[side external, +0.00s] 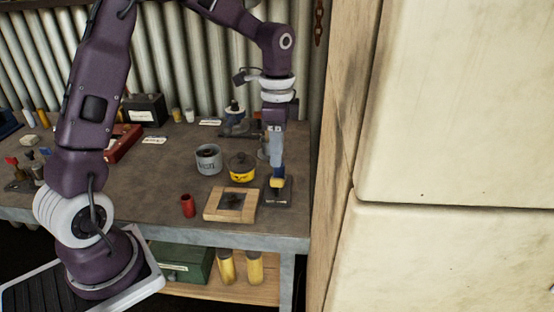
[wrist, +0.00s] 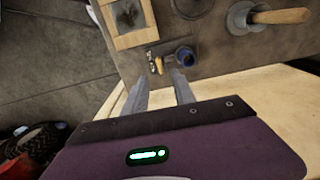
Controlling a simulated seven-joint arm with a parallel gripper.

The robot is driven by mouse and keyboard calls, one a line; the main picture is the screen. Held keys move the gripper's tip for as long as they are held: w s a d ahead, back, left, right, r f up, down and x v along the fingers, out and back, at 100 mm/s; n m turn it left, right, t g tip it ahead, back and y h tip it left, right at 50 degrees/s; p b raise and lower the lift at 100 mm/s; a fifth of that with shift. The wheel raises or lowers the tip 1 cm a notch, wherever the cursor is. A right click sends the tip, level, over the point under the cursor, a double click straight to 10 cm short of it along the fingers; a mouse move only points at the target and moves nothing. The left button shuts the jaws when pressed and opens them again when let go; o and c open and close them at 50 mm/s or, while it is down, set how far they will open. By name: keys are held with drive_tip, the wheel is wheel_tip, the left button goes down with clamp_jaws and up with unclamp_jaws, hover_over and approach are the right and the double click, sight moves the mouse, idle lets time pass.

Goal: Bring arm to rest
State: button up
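My gripper (side external: 277,176) points down above the right end of the workbench, near its front edge. In the wrist view the two grey fingers of my gripper (wrist: 158,75) stand apart with nothing seen between them. Just past the fingertips is a dark flat plate (wrist: 168,48). It bears a small blue round piece (wrist: 184,56) and small brass-coloured pieces (wrist: 158,66). In the side view a yellow piece (side external: 277,183) shows right at the fingertips, over the dark plate (side external: 284,198). I cannot tell whether the fingers touch it.
A wooden frame (side external: 211,206) with a dark centre lies left of the plate. A yellow pot (side external: 242,172), a grey tin (side external: 209,160) and a red cup (side external: 188,206) stand close by. A wooden wall (side external: 345,130) rises at the right. The bench middle (side external: 165,180) is clear.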

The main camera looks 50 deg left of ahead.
drive_tip(key=s+d+r+n+t+y, duration=0.1)
drive_tip(key=s+d+r+n+t, duration=0.1)
drive_tip(key=s+r, duration=0.5)
drive_tip(key=s+d+r+n+t, duration=0.1)
drive_tip(key=s+d+n, duration=0.1)
drive_tip(key=s, duration=0.6)
drive_tip(key=s+d+r+n+t+h, duration=0.1)
drive_tip(key=s+d+r+n+t, duration=0.1)
drive_tip(key=s+n, duration=0.3)
drive_tip(key=s, duration=0.4)
drive_tip(key=shift+s+r+t, duration=0.25)
drive_tip(key=shift+r+t, duration=0.05)
